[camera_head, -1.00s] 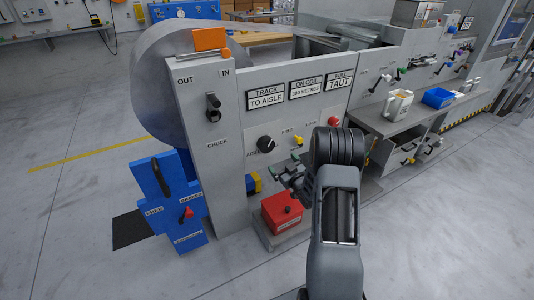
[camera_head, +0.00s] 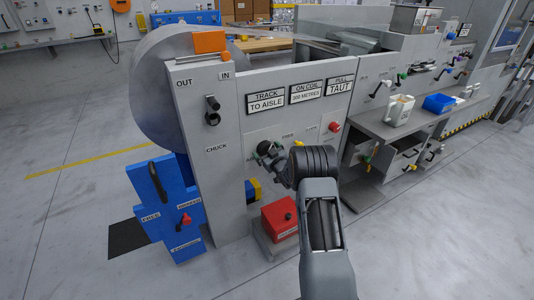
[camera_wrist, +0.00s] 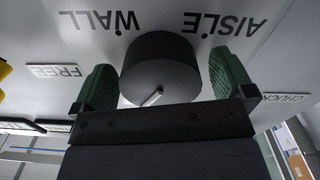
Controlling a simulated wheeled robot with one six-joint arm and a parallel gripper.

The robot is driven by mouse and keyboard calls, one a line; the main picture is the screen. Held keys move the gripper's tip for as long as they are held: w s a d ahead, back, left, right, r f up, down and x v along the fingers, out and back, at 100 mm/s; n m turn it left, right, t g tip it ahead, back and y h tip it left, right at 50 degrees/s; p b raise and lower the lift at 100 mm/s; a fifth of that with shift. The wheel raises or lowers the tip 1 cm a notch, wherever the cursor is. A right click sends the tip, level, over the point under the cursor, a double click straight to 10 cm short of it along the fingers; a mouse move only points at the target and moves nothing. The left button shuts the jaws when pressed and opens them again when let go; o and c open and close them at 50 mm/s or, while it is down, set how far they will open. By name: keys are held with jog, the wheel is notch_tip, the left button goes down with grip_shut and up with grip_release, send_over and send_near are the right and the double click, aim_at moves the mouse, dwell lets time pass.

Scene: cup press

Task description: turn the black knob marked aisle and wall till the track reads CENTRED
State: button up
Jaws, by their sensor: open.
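The black knob (camera_wrist: 160,66) sits on the grey panel in the wrist view, with WALL and AISLE printed beside it, upside down. A pale pointer line shows on it. My gripper (camera_wrist: 160,88) is open, with one green finger on each side of the knob; a gap shows at both sides. In the head view my gripper (camera_head: 272,160) is at the knob (camera_head: 264,148), covering part of it. The track sign (camera_head: 266,102) above reads TRACK TO AISLE.
Beside it, signs read ON COIL 300 METRES (camera_head: 306,92) and PULL TAUT (camera_head: 340,86). A red button (camera_head: 335,127) is to the right. A red box (camera_head: 280,218) stands below my arm. A chuck lever (camera_head: 212,110) and a blue unit (camera_head: 168,210) are to the left.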

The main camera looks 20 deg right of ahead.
jog(key=shift+c, duration=0.5)
jog(key=c, duration=0.8)
jog(key=shift+m, duration=0.3)
jog(key=shift+a+m, duration=0.1)
jog(key=shift+m, duration=2.4)
jog(key=o, duration=0.9)
